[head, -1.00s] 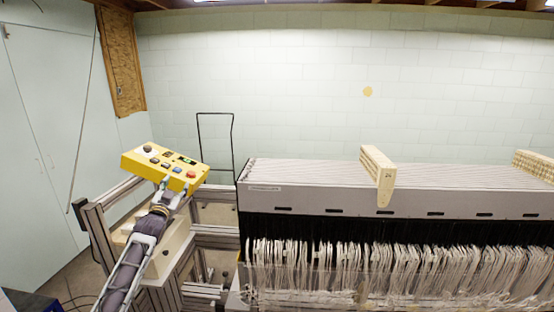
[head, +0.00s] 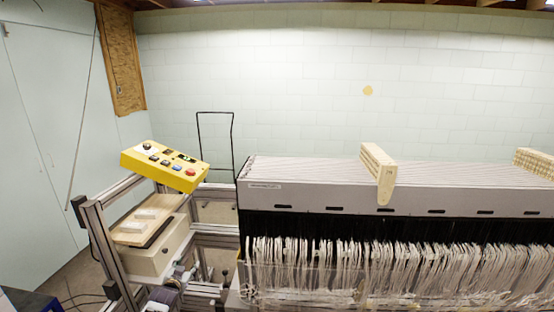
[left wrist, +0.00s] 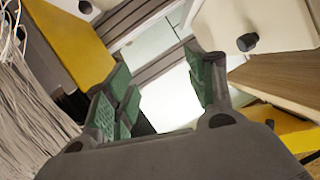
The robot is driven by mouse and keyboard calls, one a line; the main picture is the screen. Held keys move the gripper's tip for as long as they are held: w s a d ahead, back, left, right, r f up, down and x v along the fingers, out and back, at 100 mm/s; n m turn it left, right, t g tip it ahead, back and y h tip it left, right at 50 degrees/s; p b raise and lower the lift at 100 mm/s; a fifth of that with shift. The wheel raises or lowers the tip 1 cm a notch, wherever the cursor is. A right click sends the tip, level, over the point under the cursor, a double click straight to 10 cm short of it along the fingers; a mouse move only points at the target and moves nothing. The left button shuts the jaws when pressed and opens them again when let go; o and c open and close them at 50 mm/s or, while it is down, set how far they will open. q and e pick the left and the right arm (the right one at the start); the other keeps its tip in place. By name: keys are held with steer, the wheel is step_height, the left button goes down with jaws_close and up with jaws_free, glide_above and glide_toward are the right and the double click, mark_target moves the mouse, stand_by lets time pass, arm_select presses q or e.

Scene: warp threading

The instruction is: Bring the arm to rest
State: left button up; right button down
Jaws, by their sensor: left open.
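The yellow control box (head: 150,165), with several buttons and a red knob (head: 190,172), sits on the metal frame at the left in the head view. My left gripper (head: 184,271) is low in the head view, below and apart from the control box, beside the pale box under the wooden board. In the left wrist view its green-padded fingers (left wrist: 163,88) are spread, with nothing between them. Most of my left arm is below the picture edge. My right gripper is in neither view.
The loom's grey top (head: 310,180) and hanging white threads (head: 340,265) fill the right side. A wooden board (head: 130,232) with two pale blocks lies on the pale box (head: 155,255). Metal frame rails (head: 100,240) stand close at the left.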

arm_select(q)
steer(key=s+d+f+g+b, duration=0.1)
steer(key=s+d+f+g, duration=0.15)
steer(key=s+f, duration=1.3)
steer(key=s+d+f+g, duration=0.2)
steer(key=s+f+g, duration=0.2)
steer(key=s+f, duration=1.15)
steer(key=s+d+f+g, duration=0.2)
steer(key=s+f, duration=0.4)
steer(key=s, duration=0.7)
steer(key=s+d+f+g+b, duration=0.1)
steer(key=s+d+f+g, duration=0.1)
steer(key=s+f, duration=0.5)
steer(key=s+d+f+g+h, duration=0.1)
steer(key=s+f, duration=0.6)
steer(key=s, duration=1.1)
steer(key=shift+s+d+f+g+b, duration=0.15)
steer(key=shift+s+d+g+b, duration=0.25)
steer(key=shift+d+g, duration=0.3)
